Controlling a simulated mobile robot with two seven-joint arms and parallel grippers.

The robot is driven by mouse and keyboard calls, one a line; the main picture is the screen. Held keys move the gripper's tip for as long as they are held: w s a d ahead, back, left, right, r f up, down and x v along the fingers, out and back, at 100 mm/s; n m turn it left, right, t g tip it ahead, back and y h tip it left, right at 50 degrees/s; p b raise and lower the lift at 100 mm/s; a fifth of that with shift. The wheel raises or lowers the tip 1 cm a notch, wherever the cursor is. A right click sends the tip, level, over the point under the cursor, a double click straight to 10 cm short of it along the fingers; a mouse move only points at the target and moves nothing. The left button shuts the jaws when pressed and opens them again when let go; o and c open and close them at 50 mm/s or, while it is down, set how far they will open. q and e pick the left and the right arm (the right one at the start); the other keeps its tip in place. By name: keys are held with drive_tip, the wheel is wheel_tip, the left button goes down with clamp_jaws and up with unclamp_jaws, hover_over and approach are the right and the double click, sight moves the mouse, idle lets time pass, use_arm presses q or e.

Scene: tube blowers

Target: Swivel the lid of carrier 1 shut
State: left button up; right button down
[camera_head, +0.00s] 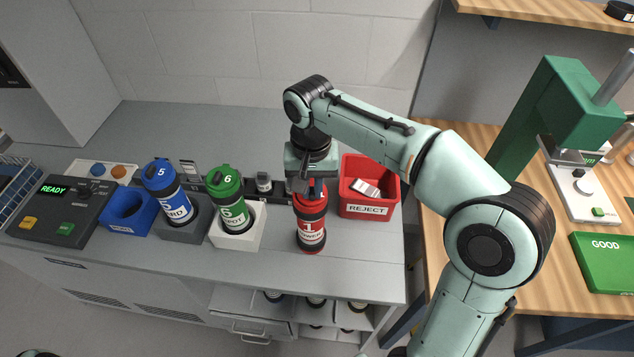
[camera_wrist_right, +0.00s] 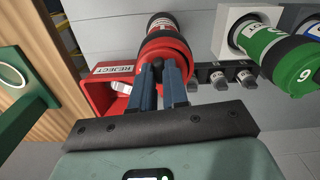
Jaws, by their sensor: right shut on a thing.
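Carrier 1 (camera_head: 312,234) is a red and black tube marked 1. It stands upright on the grey counter, left of the red reject bin. My right gripper (camera_head: 309,188) comes down from above onto its top. In the right wrist view, the blue fingers (camera_wrist_right: 166,80) are close together at the red lid (camera_wrist_right: 163,47) of carrier 1 and appear shut on a part of it. The fingers hide part of the lid, so I cannot tell how far it is swivelled. My left gripper is not in view.
A red REJECT bin (camera_head: 369,188) stands close to the right of carrier 1. Green carrier 6 (camera_head: 229,196) and blue carrier 5 (camera_head: 168,191) stand in holders to the left. An empty blue holder (camera_head: 127,209) and a READY panel (camera_head: 63,209) lie farther left.

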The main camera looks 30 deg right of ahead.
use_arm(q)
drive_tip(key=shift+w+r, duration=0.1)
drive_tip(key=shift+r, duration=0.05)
use_arm(e)
drive_tip(key=shift+w+a+m, duration=0.2)
drive_tip(key=shift+a+m, duration=0.05)
drive_tip(key=shift+m, duration=0.45)
drive_tip(key=shift+f, duration=0.1)
drive_tip(key=c, duration=1.1)
unclamp_jaws()
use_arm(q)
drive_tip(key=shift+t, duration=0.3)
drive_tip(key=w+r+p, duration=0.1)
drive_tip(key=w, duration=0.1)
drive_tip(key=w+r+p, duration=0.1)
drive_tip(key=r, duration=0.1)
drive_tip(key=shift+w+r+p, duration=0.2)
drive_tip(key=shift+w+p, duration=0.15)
use_arm(e)
wheel_tip(320, 180, up, 14)
drive_tip(key=shift+f, duration=0.25)
